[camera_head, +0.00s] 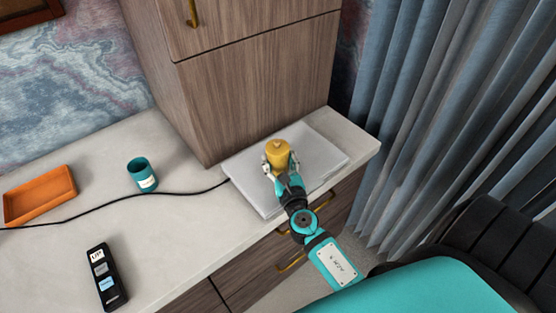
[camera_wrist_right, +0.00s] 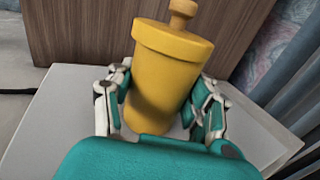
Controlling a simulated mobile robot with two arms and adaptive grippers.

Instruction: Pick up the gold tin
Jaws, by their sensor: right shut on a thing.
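The gold tin (camera_head: 278,152) is a yellow-gold pot with a knobbed lid, near the right end of the counter. My right gripper (camera_head: 280,167) is shut on it, with one finger on each side. In the right wrist view the tin (camera_wrist_right: 165,75) stands between the fingers of the gripper (camera_wrist_right: 160,110), tilted slightly in the picture. The tin's lower part is partly hidden by the gripper. I cannot tell whether its base touches the flat grey-white slab below. My left gripper is not in view.
The tin is over a flat grey-white slab (camera_head: 325,153) with a black cable (camera_head: 130,195). A wooden cabinet (camera_head: 255,90) rises close behind. A teal cup (camera_head: 141,174), an orange tray (camera_head: 40,195) and a black remote (camera_head: 106,278) are left. Curtains (camera_head: 440,110) hang right.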

